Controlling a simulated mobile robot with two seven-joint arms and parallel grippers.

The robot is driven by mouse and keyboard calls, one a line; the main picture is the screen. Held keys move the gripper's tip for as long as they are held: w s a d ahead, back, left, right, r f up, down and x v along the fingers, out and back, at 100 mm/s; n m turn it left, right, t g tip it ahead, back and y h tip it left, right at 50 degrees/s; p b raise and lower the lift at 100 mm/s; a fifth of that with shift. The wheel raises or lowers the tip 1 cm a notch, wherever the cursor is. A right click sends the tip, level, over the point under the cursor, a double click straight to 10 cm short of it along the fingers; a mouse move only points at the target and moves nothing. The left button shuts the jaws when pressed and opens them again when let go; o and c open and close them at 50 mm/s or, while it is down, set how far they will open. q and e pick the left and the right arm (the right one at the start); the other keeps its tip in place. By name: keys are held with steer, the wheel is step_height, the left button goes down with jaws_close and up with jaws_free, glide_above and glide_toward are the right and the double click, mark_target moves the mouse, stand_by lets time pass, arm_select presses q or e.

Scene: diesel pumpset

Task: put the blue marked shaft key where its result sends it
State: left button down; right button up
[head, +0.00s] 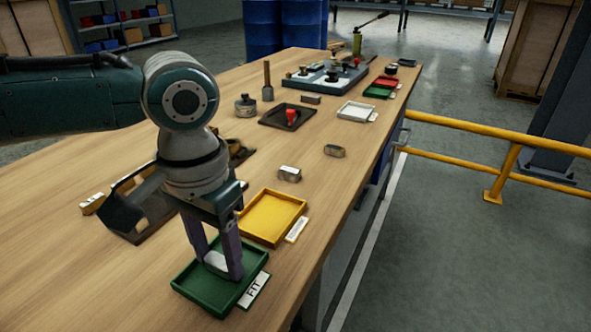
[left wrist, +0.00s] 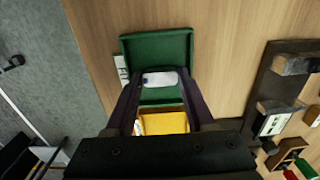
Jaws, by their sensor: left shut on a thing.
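The shaft key (head: 216,261) is a small pale metal block with a dark bluish mark near one end, seen in the left wrist view (left wrist: 160,78). My left gripper (head: 219,267) points down and is shut on the key, its two purple-grey fingers at either end of it. Key and fingertips are over the inside of the green tray (head: 196,299), which bears a white "FIT" label (head: 254,291). I cannot tell whether the key touches the tray floor. My right gripper is in neither view.
A yellow tray (head: 272,242) with a label stands just beyond the green one. Two other metal blocks (head: 289,174) (head: 334,151) lie farther back. A dark fixture (head: 135,215) stands left of the gripper. A white tray (head: 356,111) is farther along the bench.

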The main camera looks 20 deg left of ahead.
arm_select(q)
steer(key=shift+f, duration=0.3)
steer(key=shift+c, duration=0.9)
jaws_free()
step_height(320, 180, up, 7)
steer(key=p, duration=0.8)
